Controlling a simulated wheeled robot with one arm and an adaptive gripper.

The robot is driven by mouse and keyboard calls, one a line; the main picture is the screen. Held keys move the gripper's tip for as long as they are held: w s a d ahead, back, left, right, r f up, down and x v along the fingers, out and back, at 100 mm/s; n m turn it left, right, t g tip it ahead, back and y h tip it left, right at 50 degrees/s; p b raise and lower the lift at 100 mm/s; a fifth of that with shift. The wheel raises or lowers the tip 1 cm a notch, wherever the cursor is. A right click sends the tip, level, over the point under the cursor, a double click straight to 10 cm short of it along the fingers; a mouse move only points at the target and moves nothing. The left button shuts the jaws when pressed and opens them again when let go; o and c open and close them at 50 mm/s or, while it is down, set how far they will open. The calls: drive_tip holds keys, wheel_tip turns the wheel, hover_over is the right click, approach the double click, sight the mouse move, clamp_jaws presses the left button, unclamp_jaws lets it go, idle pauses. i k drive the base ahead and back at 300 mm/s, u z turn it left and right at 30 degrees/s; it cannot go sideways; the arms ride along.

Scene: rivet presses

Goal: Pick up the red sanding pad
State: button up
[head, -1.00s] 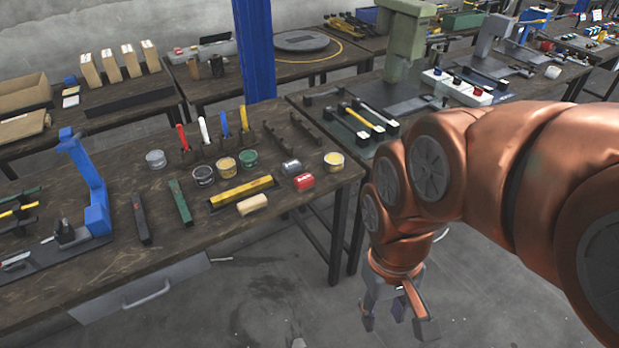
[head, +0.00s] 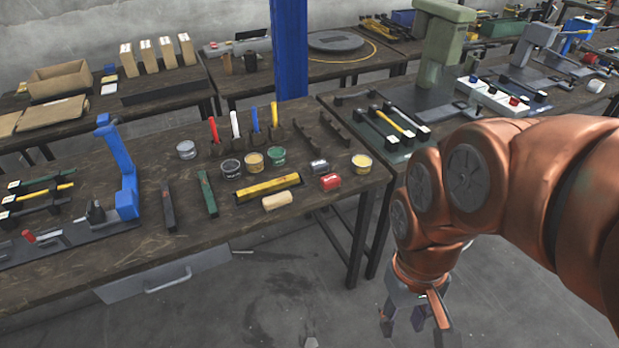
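The red sanding pad (head: 330,182) is a small red block with a light marking on its side. It lies near the right end of the wooden workbench (head: 120,258), in front of a grey pad (head: 320,167) and left of a tin with yellow contents (head: 361,163). My gripper (head: 418,322) hangs fingers down over the floor, to the right of the bench and apart from the pad. Its fingers are spread and nothing shows between them.
A cream block (head: 278,201) and a yellow bar (head: 268,187) lie left of the red pad. Several tins and upright-handled tools stand behind. A blue post (head: 290,50) rises at the bench's back. A blue press (head: 122,170) stands at left.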

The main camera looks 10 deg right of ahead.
sight(330, 183)
drive_tip(key=u, duration=4)
drive_tip(key=k, duration=1.35)
drive_tip(key=z, duration=1.6)
